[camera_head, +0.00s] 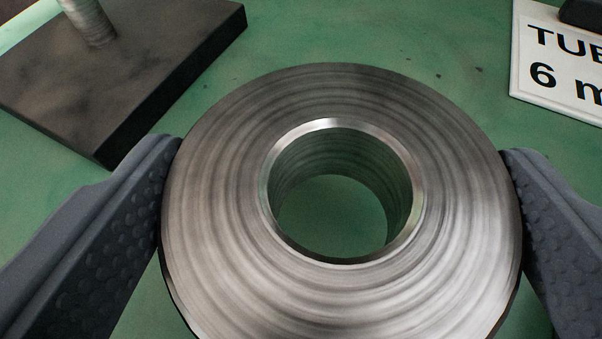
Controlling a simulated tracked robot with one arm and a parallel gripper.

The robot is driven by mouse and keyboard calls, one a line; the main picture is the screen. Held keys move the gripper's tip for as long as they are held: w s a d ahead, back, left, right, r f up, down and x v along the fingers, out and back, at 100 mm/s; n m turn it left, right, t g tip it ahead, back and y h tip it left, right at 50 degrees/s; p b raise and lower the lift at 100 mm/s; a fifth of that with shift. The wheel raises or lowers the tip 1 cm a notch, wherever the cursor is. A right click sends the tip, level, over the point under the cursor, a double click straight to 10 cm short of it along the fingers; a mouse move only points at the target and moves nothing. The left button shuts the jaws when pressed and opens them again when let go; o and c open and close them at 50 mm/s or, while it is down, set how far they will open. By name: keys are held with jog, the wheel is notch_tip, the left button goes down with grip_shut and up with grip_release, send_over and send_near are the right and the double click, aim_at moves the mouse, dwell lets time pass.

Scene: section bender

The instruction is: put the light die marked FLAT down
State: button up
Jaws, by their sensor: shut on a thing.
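A large round metal die (220,215) with a wide central hole fills the middle of the head camera view. Its face shows turned rings, and no FLAT marking is visible on it. Green surface shows through the hole. My gripper (340,210) has one dark grey textured finger on each side of the die, both touching its rim. It is shut on the die. The die's lower edge runs out of the frame. I cannot tell whether its underside touches the green surface.
A dark block (130,75) with an upright threaded metal rod (88,18) stands at the upper left, close to the left finger. A white sign (555,70) reading "TUB…" and "6 m…", partly cut off, lies at the upper right. Green surface (400,35) between them is clear.

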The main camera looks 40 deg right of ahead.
aim_at(330, 264)
jog(key=shift+f+b, duration=1.35)
jog(key=shift+f, duration=0.45)
jog(key=shift+r, duration=0.1)
jog(key=o, duration=1.1)
jog(key=shift+o, duration=0.2)
jog(key=p+v, duration=0.4)
jog(key=v, duration=0.6)
jog(key=shift+s+a+r+p, duration=0.15)
jog(key=shift+p, duration=0.15)
jog(key=shift+v, duration=0.75)
